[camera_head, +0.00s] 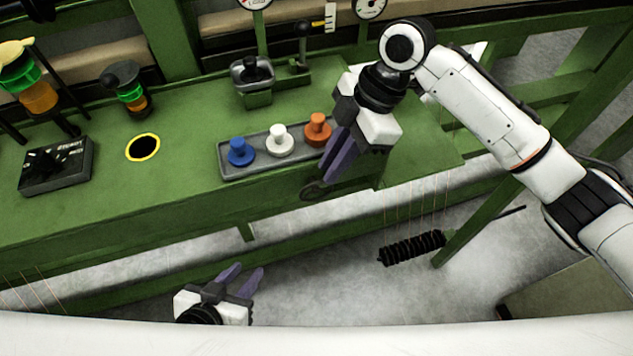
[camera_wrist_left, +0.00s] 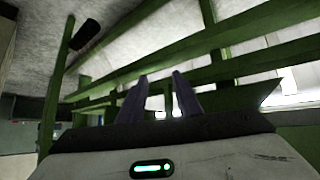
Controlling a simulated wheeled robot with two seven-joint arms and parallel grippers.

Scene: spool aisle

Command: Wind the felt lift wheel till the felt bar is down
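A small dark round wheel (camera_head: 313,191) sits on the front face of the green bench; it may be the felt lift wheel, and it is partly hidden by the bench edge. I cannot pick out the felt bar for certain. My right gripper (camera_head: 330,172) points down at the bench's front edge, just above and right of that wheel; its purple fingers overlap in the view, so their gap is unclear. My left gripper (camera_head: 247,274) is low in front of the bench, open and empty; its parted fingers show in the left wrist view (camera_wrist_left: 158,98).
A tray (camera_head: 228,161) holds blue (camera_head: 240,152), white (camera_head: 280,140) and orange (camera_head: 318,129) knobs. A lever box (camera_head: 255,95), black control box (camera_head: 56,165) and yellow-rimmed hole (camera_head: 143,147) are on the bench. A black ribbed roller (camera_head: 412,248) hangs near the floor by a green post.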

